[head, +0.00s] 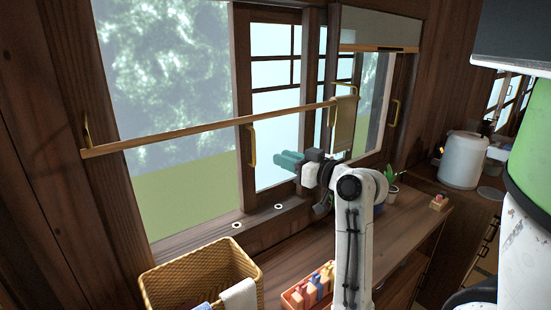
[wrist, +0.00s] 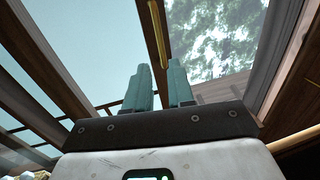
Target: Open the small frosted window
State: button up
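The frosted window (head: 276,130) is a wood-framed panel with pale, milky panes, left of centre in the head view. A brass handle (head: 250,146) stands upright on its left stile. The stile meets the clear glass with trees behind it, so the panel appears shut or nearly so. My gripper (head: 288,160) has teal fingers and is in front of the pane, right of this handle. In the wrist view my gripper (wrist: 157,68) has its fingers apart with nothing between them. A brass handle (wrist: 157,38) shows beyond the fingertips, apart from them.
A wooden rod (head: 210,128) crosses in front of the window above my gripper. Below are a wicker basket (head: 195,278) with cloths and a red tray (head: 290,298) of small bottles. A white pot (head: 461,160) stands on the right counter. The sill left of my gripper is mostly clear.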

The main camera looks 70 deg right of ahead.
jog(key=shift+s+a, duration=0.15)
jog(key=shift+s, duration=0.15)
jog(key=shift+o, duration=1.3)
jog(key=shift+w+p, duration=0.15)
jog(key=shift+p, duration=0.2)
jog(key=shift+w+a+m+g+h+p, duration=0.1)
jog(key=shift+w+m+g+h+p, duration=0.35)
jog(key=shift+m+g+h+p, duration=0.55)
jog(key=m+g+h+p, duration=0.2)
jog(key=h+p, duration=0.2)
jog(key=p, duration=0.2)
send_near(254, 141)
jog(key=p+x, duration=0.2)
jog(key=x, duration=0.6)
